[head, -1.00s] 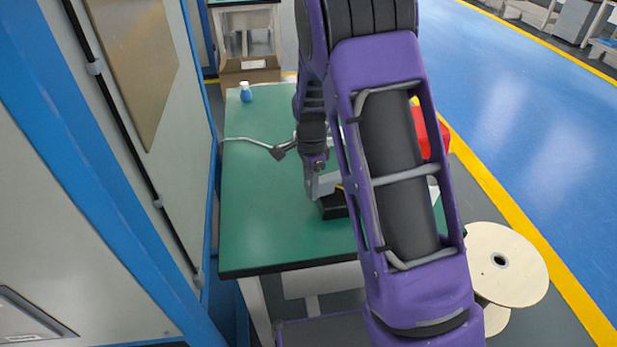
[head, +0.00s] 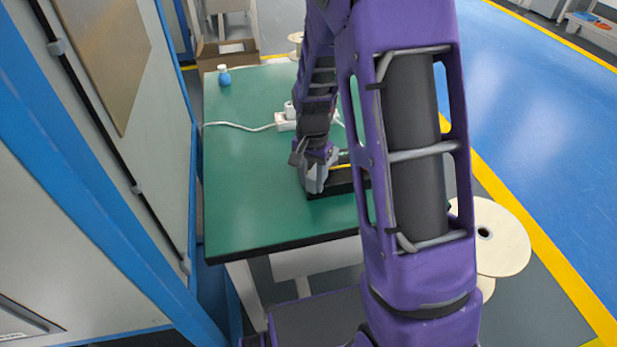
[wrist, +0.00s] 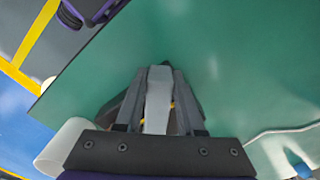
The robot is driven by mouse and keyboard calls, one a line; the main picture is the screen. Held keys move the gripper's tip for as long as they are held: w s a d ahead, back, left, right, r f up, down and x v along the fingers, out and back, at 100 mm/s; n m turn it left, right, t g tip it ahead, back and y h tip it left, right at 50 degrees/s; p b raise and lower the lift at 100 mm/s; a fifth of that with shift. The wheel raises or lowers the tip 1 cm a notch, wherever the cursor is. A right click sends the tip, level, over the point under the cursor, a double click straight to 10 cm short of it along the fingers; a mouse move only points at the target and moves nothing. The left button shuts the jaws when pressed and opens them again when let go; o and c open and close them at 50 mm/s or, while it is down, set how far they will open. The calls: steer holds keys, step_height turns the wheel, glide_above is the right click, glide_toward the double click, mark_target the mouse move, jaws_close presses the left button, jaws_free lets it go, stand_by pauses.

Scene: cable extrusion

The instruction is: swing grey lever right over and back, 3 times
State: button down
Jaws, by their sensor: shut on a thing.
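The grey lever (head: 316,180) shows at the left end of a low black device (head: 346,187) with a yellow strip, on the green table (head: 260,205). My gripper (head: 310,163) comes down on it from above and behind. In the wrist view, the pale grey lever (wrist: 158,100) lies between the two dark fingers of my gripper (wrist: 156,72), which are shut on it. The fingers and palm hide part of the lever, and my arm hides the right part of the device.
A blue bottle (head: 224,76) stands at the table's far left corner. A white power strip (head: 285,122) and cord lie behind the device. A tall cabinet (head: 150,170) stands left of the table. The table's front left is clear.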

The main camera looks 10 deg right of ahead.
stand_by(0.4)
steer(key=c, duration=0.5)
jaws_free()
step_height(320, 180, up, 18)
steer(key=shift+d+f+p, duration=0.1)
steer(key=shift+f+p, duration=0.15)
steer(key=shift+p, duration=0.9)
